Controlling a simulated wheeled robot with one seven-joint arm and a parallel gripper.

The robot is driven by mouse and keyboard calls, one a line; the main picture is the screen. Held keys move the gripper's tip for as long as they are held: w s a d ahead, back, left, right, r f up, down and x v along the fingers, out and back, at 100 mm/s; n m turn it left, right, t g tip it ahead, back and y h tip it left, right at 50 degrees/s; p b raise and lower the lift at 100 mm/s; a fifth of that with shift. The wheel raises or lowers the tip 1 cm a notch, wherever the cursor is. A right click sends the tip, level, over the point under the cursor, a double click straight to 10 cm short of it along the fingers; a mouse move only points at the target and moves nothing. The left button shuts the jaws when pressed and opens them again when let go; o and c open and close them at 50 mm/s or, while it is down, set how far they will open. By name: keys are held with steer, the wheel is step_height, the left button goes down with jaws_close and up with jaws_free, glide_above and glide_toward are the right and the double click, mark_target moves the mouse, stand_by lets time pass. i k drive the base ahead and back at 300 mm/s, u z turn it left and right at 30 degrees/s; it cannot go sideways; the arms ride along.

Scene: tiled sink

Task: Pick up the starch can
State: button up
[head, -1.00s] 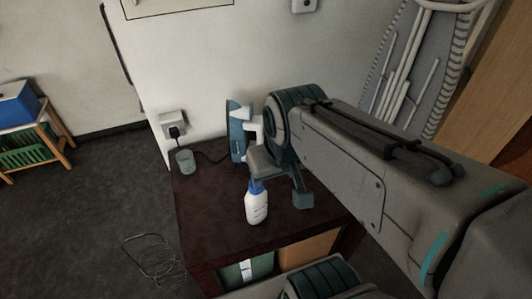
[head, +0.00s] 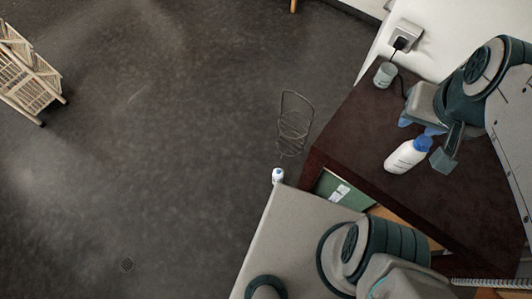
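The likely starch can is a white bottle with a blue cap (head: 402,158) on the dark brown tabletop; its label is too small to read. My gripper (head: 430,142) is just above and right of it. One finger stands off to the right of the blue cap, spread from the palm, so the gripper looks open. Whether the finger touches the can cannot be told.
A grey cup (head: 385,74) and a wall socket (head: 404,38) are at the table's far end. A blue object partly hidden by my gripper stands near the can. A wooden rack (head: 25,75) stands far left, with open floor between.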

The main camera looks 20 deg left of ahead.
mark_target(277, 178)
steer(key=u, duration=0.5)
steer(key=k, duration=0.3)
steer(key=u, duration=2.25)
steer(key=i, duration=1.5)
steer(key=z, duration=3.25)
